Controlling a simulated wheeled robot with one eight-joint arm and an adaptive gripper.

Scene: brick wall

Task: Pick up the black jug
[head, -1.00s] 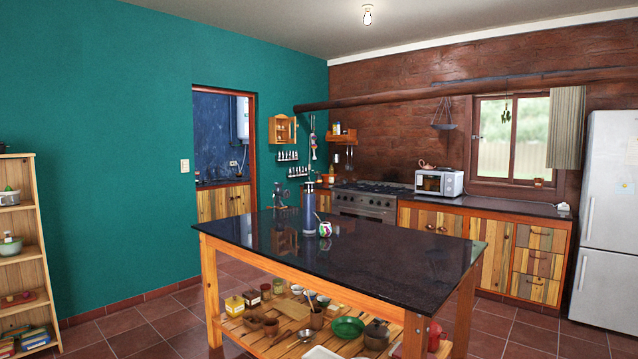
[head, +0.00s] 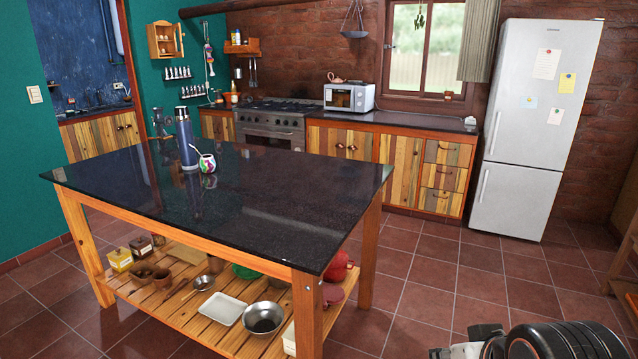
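I cannot pick out a black jug for certain in the head view. A tall dark blue-grey flask (head: 186,140) stands upright on the island's black top. A dark metal item (head: 161,122), too small to make out, stands just behind it to the left. Part of my arm (head: 550,341) shows at the bottom right corner, well away from these. The fingers of my gripper are not in view.
The wooden island (head: 290,218) fills the left and middle. A patterned round cup (head: 207,162) stands beside the flask. Bowls and a white tray (head: 216,309) lie on the slatted shelf below. Tiled floor (head: 440,270) is clear between island and fridge (head: 535,120).

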